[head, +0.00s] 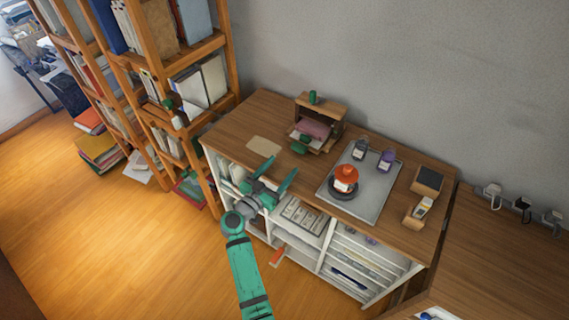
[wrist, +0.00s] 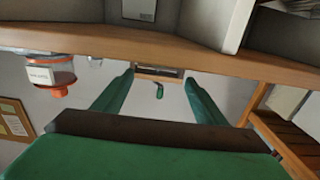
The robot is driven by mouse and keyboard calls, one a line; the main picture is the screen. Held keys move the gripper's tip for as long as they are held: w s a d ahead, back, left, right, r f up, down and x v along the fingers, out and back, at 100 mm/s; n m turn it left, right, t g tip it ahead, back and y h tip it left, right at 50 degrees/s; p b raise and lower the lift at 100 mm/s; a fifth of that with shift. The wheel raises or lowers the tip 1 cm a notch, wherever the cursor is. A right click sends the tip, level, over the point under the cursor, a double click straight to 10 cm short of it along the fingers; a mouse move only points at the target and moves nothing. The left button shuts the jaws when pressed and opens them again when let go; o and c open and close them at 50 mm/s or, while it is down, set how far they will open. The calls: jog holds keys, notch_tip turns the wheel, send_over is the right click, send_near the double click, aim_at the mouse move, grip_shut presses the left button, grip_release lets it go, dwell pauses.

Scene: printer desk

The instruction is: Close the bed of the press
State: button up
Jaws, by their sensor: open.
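The press (head: 332,109) is a small wooden frame with a green knob on top, at the back of the wooden cabinet top. Its bed (head: 312,130), with a pinkish-red pad, sticks out of the front. A green handle (head: 299,148) is at the bed's front. My gripper (head: 285,164) is open and empty, in front of the cabinet's near edge and apart from the press.
A grey tray (head: 378,207) to the right holds an orange-topped jar (head: 345,177) and two dark bottles. A tan sheet (head: 264,145) lies left of the press. A wooden bookshelf (head: 222,100) stands left of the cabinet. Small boxes (head: 427,181) sit at the right end.

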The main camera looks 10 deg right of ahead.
jog(key=shift+s+r+m, duration=0.1)
jog(key=shift+s+m, duration=0.05)
jog(key=shift+m, duration=0.15)
jog(key=c, duration=1)
jog(key=s+m, duration=0.1)
jog(key=m, duration=0.2)
jog(key=shift+s+r+m+g, duration=0.3)
jog(key=shift+s+r, duration=0.05)
jog(key=shift+r, duration=0.05)
grip_shut()
jog(key=s+r+m+g, duration=0.15)
jog(key=s+m, duration=0.35)
jog(key=m, duration=0.5)
jog(key=m+y, duration=0.2)
jog(key=m, duration=0.2)
send_near(297, 151)
jog(key=shift+g, duration=0.35)
jog(key=x, duration=0.6)
jog(key=shift+w+r, duration=0.15)
jog(key=shift+r, duration=0.2)
